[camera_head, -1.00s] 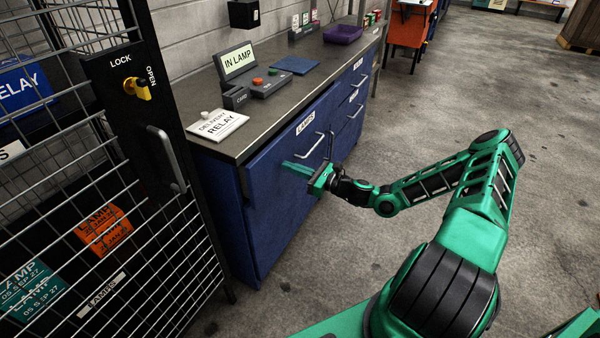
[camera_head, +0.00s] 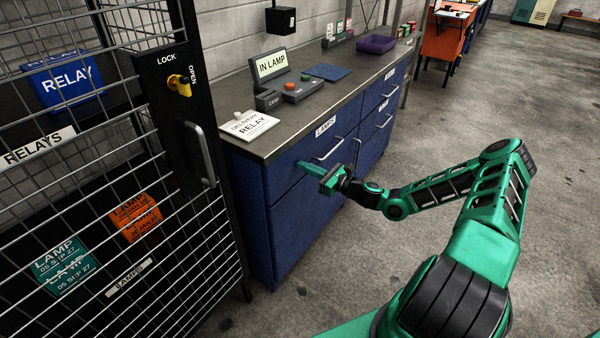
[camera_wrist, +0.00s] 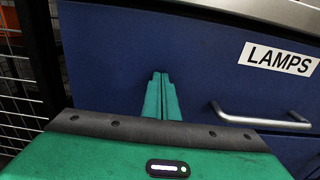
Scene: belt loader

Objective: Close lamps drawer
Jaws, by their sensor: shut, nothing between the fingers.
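The lamps drawer (camera_head: 288,174) is the blue top front of the near cabinet, with a white LAMPS label (camera_head: 325,127) and a metal bar handle (camera_head: 328,148). It looks closed or nearly closed; any small gap cannot be told. In the wrist view the drawer front (camera_wrist: 140,50) fills the upper part, with the handle (camera_wrist: 258,119) at the right. My gripper (camera_head: 304,165) is shut and empty. Its green fingertips (camera_wrist: 160,76) are together, at or very near the drawer front, left of the handle. Contact itself cannot be made out.
A dark worktop (camera_head: 240,98) overhangs the drawer, bearing a RELAY delivery card (camera_head: 249,124) and an IN LAMP console (camera_head: 290,86). A wire cage with a LOCK/OPEN panel (camera_head: 170,100) stands close at left. The concrete floor (camera_head: 450,125) at right is clear.

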